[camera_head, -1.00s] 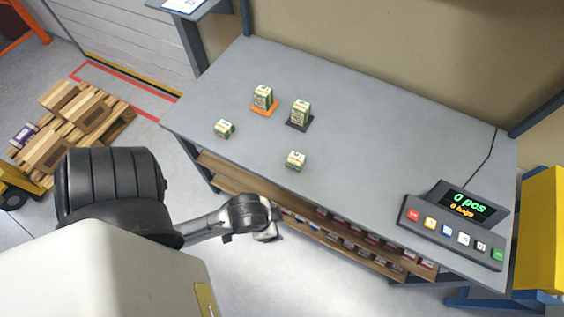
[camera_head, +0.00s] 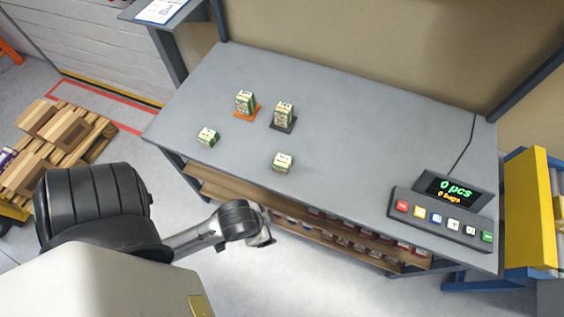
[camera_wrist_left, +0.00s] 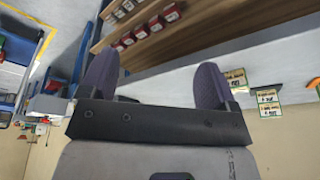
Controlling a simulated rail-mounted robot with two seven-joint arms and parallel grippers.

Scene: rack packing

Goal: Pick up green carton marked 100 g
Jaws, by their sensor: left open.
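Several green-and-white cartons stand on the grey table (camera_head: 360,130). One tall carton (camera_head: 245,100) is on an orange pad, and another tall carton (camera_head: 284,112) is on a dark pad to its right. A small carton (camera_head: 208,137) stands near the left edge and another small carton (camera_head: 283,162) near the front edge. Their weight marks are too small to read. My left gripper (camera_head: 266,232) is in front of the table, below and apart from the cartons. In the left wrist view its fingers (camera_wrist_left: 155,82) are spread and empty, with cartons (camera_wrist_left: 268,97) beyond to the right.
A shelf (camera_head: 330,230) with several red-and-white boxes runs under the table's front. A control panel (camera_head: 438,217) with a display reading 0 pcs stands at the table's right end. The middle of the tabletop is clear. A pallet with boxes (camera_head: 60,145) lies on the floor at left.

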